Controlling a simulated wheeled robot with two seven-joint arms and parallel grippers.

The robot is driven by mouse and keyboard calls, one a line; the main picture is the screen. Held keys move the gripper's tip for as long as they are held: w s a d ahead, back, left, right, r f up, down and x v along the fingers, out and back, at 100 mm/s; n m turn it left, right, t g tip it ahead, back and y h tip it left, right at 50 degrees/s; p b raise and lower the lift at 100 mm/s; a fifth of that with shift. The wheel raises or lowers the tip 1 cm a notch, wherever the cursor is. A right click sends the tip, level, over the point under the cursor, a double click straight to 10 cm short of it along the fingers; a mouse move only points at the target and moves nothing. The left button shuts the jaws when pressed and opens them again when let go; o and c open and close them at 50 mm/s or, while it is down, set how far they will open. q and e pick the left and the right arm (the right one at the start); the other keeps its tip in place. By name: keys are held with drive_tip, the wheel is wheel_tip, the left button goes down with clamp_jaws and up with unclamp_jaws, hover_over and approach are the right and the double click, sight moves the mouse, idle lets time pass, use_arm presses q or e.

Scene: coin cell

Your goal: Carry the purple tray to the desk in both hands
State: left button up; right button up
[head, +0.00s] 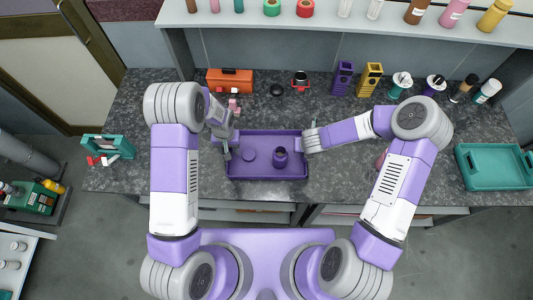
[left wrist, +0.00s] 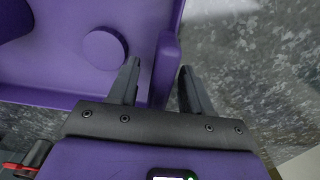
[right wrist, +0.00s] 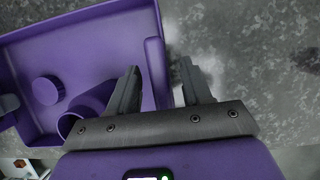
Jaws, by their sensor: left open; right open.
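The purple tray (head: 265,171) lies on the dark speckled worktop in the middle of the head view. A purple cup-like container (head: 280,157) and a round purple lid-like piece (head: 249,155) are in it. My left gripper (left wrist: 158,82) is open at the tray's left end, its fingers on either side of the end wall (left wrist: 165,65). My right gripper (right wrist: 157,85) is open at the right end, its fingers on either side of that end wall (right wrist: 156,70). Whether the fingers touch the walls I cannot tell.
An orange toolbox (head: 230,80), a black and red item (head: 300,80) and purple and yellow holders (head: 343,77) stand at the back. A teal tray (head: 494,167) is at the far right, a teal bin (head: 107,148) at the left. A shelf with bottles runs above.

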use_arm(q)
drive_tip(key=shift+c, duration=0.3)
use_arm(e)
drive_tip(key=shift+c, duration=0.3)
use_arm(q)
clamp_jaws()
use_arm(e)
clamp_jaws()
use_arm(q)
drive_tip(key=shift+r, duration=0.1)
use_arm(e)
drive_tip(key=shift+r, duration=0.1)
